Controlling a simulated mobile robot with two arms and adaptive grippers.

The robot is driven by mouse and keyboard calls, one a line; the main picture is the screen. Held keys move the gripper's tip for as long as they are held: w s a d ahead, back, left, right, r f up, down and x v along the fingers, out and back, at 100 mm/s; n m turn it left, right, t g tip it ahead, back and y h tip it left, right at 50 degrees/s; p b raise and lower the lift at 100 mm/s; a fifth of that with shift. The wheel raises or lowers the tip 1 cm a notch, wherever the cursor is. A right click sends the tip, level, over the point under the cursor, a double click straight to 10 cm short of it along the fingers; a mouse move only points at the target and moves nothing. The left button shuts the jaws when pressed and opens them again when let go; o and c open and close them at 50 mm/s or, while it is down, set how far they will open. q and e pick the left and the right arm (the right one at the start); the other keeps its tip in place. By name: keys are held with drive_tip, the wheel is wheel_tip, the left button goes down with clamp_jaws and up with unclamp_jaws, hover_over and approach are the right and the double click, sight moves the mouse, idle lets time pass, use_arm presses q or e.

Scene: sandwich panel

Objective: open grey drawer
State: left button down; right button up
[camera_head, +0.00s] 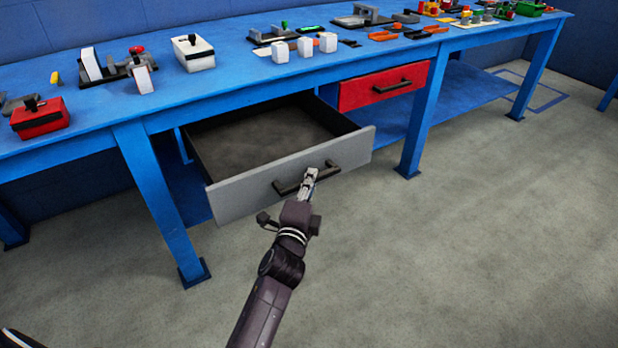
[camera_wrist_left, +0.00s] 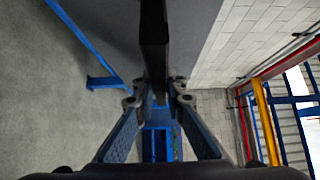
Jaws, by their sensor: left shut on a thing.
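The grey drawer (camera_head: 240,197) under the blue workbench stands pulled well out, and its dark, empty-looking inside shows in the head view. Its black bar handle (camera_head: 290,187) runs along the middle of the front panel. My left gripper (camera_head: 311,173) is at the handle and is shut on it. In the left wrist view the dark handle bar (camera_wrist_left: 154,40) runs down between the fingers of my left gripper (camera_wrist_left: 156,92), close to the grey drawer front (camera_wrist_left: 191,25). My right gripper is not in view.
A shut red drawer (camera_head: 385,86) hangs to the right of the grey one. The blue workbench (camera_head: 235,75) carries white blocks, a red box (camera_head: 40,118) and several small parts. Its blue legs (camera_head: 160,200) stand on both sides. The grey floor (camera_head: 480,230) in front is clear.

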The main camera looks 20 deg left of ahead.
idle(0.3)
use_arm(q)
drive_tip(key=c, duration=2)
unclamp_jaws()
drive_tip(key=shift+o, duration=0.2)
drive_tip(key=s+d, duration=0.1)
drive_tip(key=s, duration=0.6)
drive_tip(key=shift+s, duration=0.3)
